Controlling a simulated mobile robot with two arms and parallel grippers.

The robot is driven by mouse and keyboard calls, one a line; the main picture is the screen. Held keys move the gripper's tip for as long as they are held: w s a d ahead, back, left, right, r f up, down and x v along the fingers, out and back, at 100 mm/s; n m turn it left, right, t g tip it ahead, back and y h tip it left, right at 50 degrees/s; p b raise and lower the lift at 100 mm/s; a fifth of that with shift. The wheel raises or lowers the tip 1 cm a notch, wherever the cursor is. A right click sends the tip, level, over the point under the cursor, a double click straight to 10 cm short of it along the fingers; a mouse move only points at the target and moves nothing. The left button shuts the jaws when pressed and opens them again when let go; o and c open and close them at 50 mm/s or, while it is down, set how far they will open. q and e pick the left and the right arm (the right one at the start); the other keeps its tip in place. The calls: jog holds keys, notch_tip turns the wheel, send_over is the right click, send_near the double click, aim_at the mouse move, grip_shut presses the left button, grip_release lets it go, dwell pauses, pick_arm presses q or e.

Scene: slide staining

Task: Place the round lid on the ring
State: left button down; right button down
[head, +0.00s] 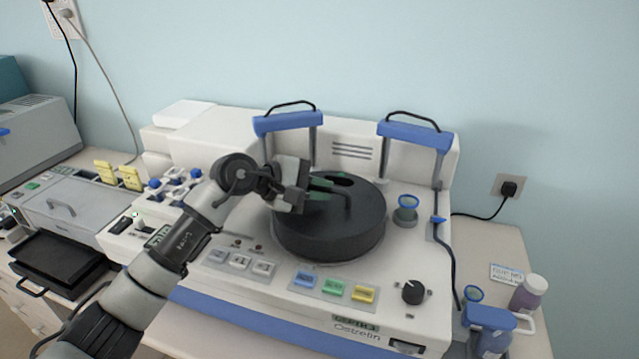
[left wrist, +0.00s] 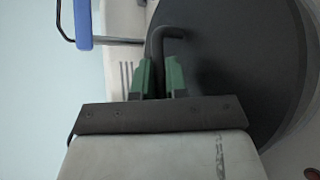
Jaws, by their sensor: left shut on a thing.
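The round lid (head: 335,228) is a thick black disc with a bent black handle on top. It is over the middle of the white machine's top, roughly level. My left gripper (head: 322,187) reaches in from the left and is shut on the lid's handle. In the left wrist view the green fingertips (left wrist: 160,78) sit on both sides of the handle (left wrist: 157,48), with the dark lid (left wrist: 235,65) beyond. The ring is hidden under the lid, and I cannot tell whether the lid touches it. My right gripper is not in view.
Two blue-topped handles (head: 288,122) (head: 414,135) rise behind the lid. A small blue-rimmed cup (head: 406,210) stands to its right. Coloured buttons (head: 334,286) and a black knob (head: 413,292) are in front. A rack with blue-capped items (head: 172,188) stands left of the arm.

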pick_arm(q)
jog(key=shift+f, duration=0.4)
jog(key=c, duration=1.1)
grip_release()
jog(key=shift+c, duration=0.2)
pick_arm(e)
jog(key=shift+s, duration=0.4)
pick_arm(q)
jog(key=shift+r, duration=0.1)
